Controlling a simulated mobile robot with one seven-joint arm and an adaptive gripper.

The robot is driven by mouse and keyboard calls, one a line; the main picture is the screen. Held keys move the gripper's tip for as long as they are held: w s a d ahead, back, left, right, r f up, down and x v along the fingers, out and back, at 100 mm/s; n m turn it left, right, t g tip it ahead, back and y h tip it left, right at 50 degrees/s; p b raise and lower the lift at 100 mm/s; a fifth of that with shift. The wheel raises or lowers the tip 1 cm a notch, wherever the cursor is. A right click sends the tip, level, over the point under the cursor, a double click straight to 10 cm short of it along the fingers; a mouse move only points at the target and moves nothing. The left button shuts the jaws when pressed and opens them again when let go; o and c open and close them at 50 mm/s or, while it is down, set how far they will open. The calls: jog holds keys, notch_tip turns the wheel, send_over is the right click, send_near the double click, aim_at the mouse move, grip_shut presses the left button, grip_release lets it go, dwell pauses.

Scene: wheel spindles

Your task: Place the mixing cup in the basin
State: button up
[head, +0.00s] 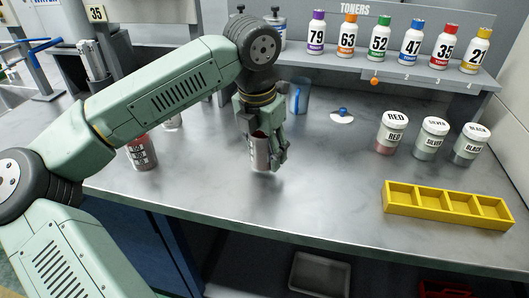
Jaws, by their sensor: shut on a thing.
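My gripper (268,140) is above the middle of the grey worktop, pointing down. It is shut on a silvery cup (259,154), which seems to be the mixing cup. The cup is upright, with dark red showing at its rim, and the fingers hide its right side. I cannot tell whether its bottom touches the worktop. At the far left edge is what looks like the basin (14,96), partly cut off by the frame, with a blue-handled tap (44,46) near it.
A red labelled can (142,152) stands left of the gripper. A blue jug (299,96) and a white lid with a blue knob (342,116) are behind. Lidded jars (431,138) and a yellow divided tray (447,205) are right. Toner bottles line a shelf (390,68). The front-middle worktop is clear.

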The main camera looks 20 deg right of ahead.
jog(key=shift+f, duration=1.1)
jog(key=shift+f, duration=0.1)
jog(key=o, duration=1.1)
jog(key=r, duration=0.4)
jog(key=a+r+b, duration=0.1)
jog(key=r, duration=0.3)
jog(key=s+r, duration=0.1)
jog(key=r, duration=0.3)
jog(key=shift+a+r, duration=0.1)
jog(key=shift+a, duration=0.2)
jog(key=shift+s, duration=0.1)
